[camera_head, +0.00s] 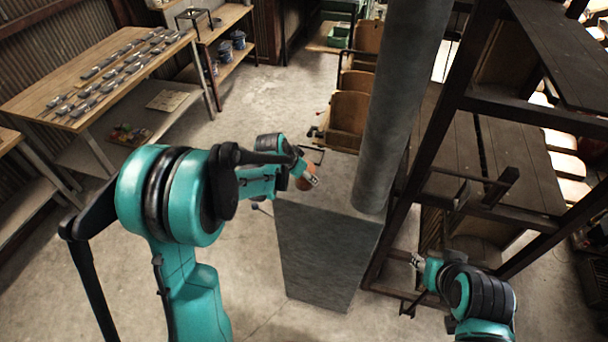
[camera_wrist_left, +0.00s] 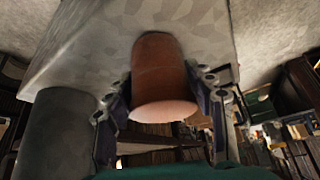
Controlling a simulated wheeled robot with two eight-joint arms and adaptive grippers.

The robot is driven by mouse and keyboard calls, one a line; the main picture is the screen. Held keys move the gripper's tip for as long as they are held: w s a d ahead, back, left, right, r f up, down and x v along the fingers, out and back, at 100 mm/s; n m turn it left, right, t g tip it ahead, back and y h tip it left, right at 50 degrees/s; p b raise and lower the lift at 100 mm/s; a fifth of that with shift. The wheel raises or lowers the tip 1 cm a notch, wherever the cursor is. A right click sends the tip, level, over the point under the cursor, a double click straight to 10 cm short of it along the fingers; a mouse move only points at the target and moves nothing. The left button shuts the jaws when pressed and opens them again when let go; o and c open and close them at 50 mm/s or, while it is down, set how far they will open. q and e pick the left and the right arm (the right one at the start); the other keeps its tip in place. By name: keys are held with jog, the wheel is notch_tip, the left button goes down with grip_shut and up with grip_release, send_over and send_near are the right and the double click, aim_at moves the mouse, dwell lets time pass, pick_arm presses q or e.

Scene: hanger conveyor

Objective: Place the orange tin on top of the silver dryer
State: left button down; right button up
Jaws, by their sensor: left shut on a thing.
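The orange tin (camera_head: 301,184) is a small, brownish-orange cylinder between the fingers of my left gripper (camera_head: 310,170). In the left wrist view, the tin (camera_wrist_left: 160,75) has a finger on each side, and the left gripper (camera_wrist_left: 165,105) is shut on it. The silver dryer (camera_head: 322,255) is a tall grey metal box with a thick pipe rising from its top. The tin is at the left part of the dryer's top; I cannot tell whether they touch. The mottled dryer surface (camera_wrist_left: 95,45) lies behind the tin. My right gripper (camera_head: 411,285) appears open and empty, right of the dryer.
The thick grey pipe (camera_head: 400,90) stands close right of the tin. A dark metal rack (camera_head: 455,95) is beyond it at the right. Wooden bins (camera_head: 350,112) stand behind the dryer. A wooden table (camera_head: 65,92) with small parts is at the left. The floor between is clear.

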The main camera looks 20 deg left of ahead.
pick_arm(q)
jog(key=c, duration=0.6)
grip_release()
jog(key=shift+r+p, duration=0.3)
jog(key=shift+p, duration=0.05)
jog(key=p+v, duration=0.2)
jog(key=v, duration=0.9)
jog(key=s+r+n, duration=0.1)
jog(key=s, duration=0.6)
jog(key=s+d+r+n+t+y, duration=0.1)
jog(key=s+n, duration=0.1)
jog(key=s, duration=0.5)
jog(key=s+d+r+n+y, duration=0.1)
jog(key=s, duration=0.6)
jog(key=shift+s+n+t, duration=0.1)
jog(key=shift+n+t, duration=0.3)
jog(key=shift+f, duration=0.1)
